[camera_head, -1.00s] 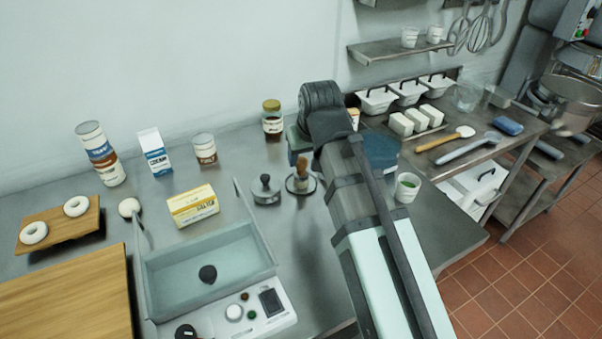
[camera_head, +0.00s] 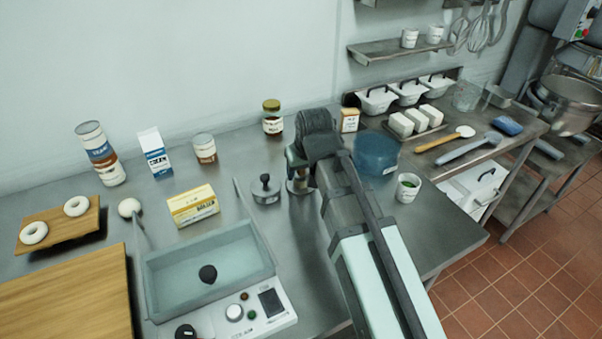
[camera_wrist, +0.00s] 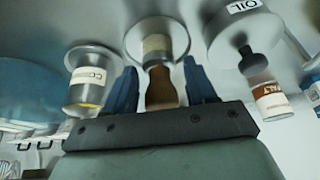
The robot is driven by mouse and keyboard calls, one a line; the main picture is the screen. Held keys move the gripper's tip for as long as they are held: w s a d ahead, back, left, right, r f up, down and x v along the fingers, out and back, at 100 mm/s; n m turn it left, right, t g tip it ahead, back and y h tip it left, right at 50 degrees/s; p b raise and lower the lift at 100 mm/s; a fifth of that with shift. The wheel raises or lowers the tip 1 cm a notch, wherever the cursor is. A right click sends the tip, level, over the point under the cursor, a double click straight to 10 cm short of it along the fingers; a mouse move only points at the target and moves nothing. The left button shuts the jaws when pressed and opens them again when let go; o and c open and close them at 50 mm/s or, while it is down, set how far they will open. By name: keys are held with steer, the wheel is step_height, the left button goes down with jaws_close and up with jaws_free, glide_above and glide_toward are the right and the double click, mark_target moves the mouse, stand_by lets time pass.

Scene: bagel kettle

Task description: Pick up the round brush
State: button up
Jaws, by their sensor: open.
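The round brush (camera_wrist: 160,88), with a brown handle and a pale tan head, stands between my gripper's two blue fingers in the wrist view. Its round metal dish (camera_wrist: 178,38) shows around the head. My gripper (camera_wrist: 160,68) is open, with one finger on each side of the brush. I cannot tell whether either finger touches it. In the head view my gripper (camera_head: 297,165) is low over the brush's spot and hides most of it. The edge of the dish (camera_head: 299,189) shows below.
A grey lidded pot (camera_head: 266,192) marked OIL stands close to the left of my gripper. A blue bowl (camera_head: 376,153) and a white cup (camera_head: 408,188) are to the right. A dark jar (camera_head: 272,118) is behind.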

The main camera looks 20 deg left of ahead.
mark_target(301, 173)
steer(key=shift+x, duration=1.75)
steer(key=c, duration=0.8)
steer(key=shift+c, duration=0.2)
steer(key=shift+r, duration=0.2)
